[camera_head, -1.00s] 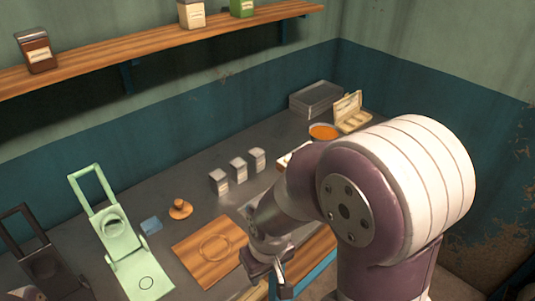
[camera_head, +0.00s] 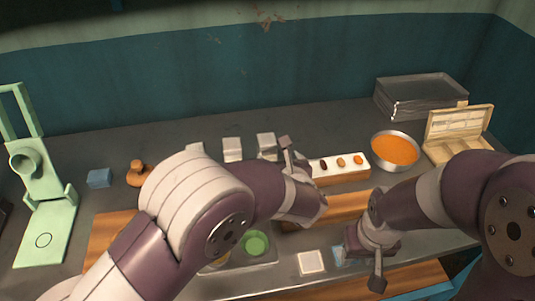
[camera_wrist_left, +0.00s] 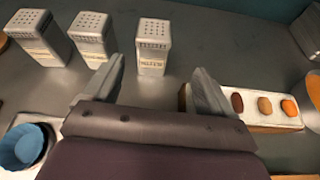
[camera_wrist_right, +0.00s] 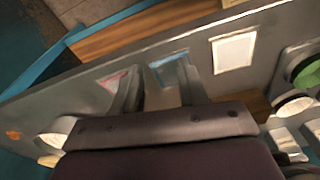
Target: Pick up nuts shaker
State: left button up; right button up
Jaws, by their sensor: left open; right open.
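Three metal shakers with perforated tops stand upright in a row on the grey counter. In the left wrist view they are the left shaker (camera_wrist_left: 40,38), the middle shaker (camera_wrist_left: 92,38) and the right shaker (camera_wrist_left: 153,45); their labels are too small to read surely, so I cannot tell which holds nuts. My left gripper (camera_wrist_left: 160,82) is open and empty, with the right shaker just beyond and between its fingers, apart from them. In the head view, my left gripper (camera_head: 291,158) is beside the right shaker (camera_head: 266,145). My right gripper (camera_head: 360,262) is open and empty over the counter's front.
A white tray (camera_head: 325,171) with small coloured pieces lies right of my left gripper. Further right are an orange-filled bowl (camera_head: 396,150), an open wooden box (camera_head: 460,135) and stacked metal containers (camera_head: 420,95). A green press (camera_head: 45,190) stands at left.

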aim_at(266, 147)
pick_arm(q)
jog(key=shift+w+a+f+n, duration=0.2)
jog(key=shift+w+a+n, duration=0.1)
jog(key=shift+n, duration=0.1)
jog(key=x, duration=1.1)
jog(key=shift+s+a+f, duration=0.15)
jog(key=shift+a+f, duration=0.1)
jog(key=shift+a, duration=0.1)
jog(key=shift+s, duration=0.1)
jog(key=shift+c, duration=1)
jog(key=c, duration=0.9)
